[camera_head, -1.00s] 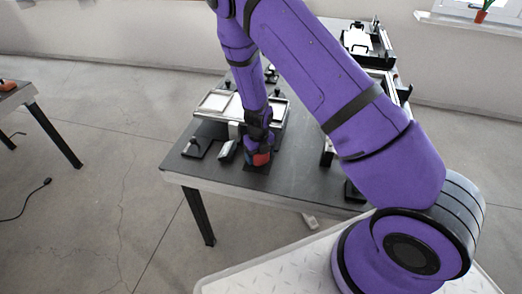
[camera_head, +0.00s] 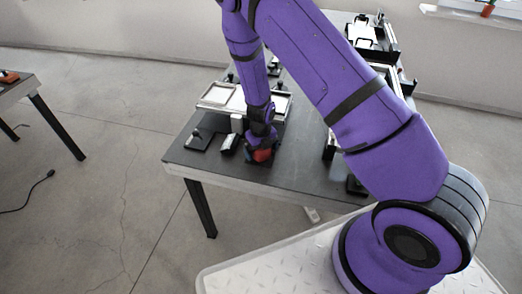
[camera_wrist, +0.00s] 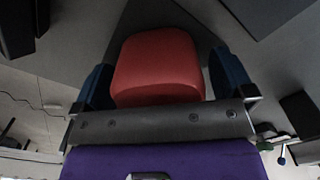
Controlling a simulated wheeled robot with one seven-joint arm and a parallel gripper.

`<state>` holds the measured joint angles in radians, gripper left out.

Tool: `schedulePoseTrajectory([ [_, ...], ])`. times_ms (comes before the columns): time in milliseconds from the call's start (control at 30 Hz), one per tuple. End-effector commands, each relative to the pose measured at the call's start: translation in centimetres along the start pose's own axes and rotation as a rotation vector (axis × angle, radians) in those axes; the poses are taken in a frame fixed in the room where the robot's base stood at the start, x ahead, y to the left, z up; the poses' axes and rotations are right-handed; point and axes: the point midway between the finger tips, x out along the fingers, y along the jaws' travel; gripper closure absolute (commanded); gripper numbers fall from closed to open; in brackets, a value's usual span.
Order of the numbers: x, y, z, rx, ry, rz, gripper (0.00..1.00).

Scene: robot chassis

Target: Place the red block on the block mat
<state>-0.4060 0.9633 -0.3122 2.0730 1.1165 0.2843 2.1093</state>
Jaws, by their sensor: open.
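The red block (camera_wrist: 155,60) sits between the two dark blue fingers of my gripper (camera_wrist: 160,72) in the wrist view. A narrow gap shows at the right finger; contact on the left side is hard to tell. In the head view the red block (camera_head: 263,155) is low at the tabletop near its front edge, with my gripper (camera_head: 260,147) pointing down over it. The block mat looks like a darker patch (camera_wrist: 137,20) around and under the block in the wrist view. The block appears to rest on it, though its underside is hidden.
On the dark table (camera_head: 300,178), a small black fixture (camera_head: 198,140) and another dark piece (camera_head: 229,143) stand left of my gripper. A pale tray (camera_head: 216,97) lies behind. Black-framed equipment (camera_head: 372,48) fills the far right. The front of the tabletop is mostly clear.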

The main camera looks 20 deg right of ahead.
Motion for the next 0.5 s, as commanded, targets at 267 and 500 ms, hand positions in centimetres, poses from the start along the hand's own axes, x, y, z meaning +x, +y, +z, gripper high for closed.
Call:
schedulePoseTrajectory([
  [267,-4.6,0.1,0.1,-0.004,-0.004,0.0,0.0],
  [500,-9.1,0.1,0.0,-0.004,-0.002,0.0,0.0],
])
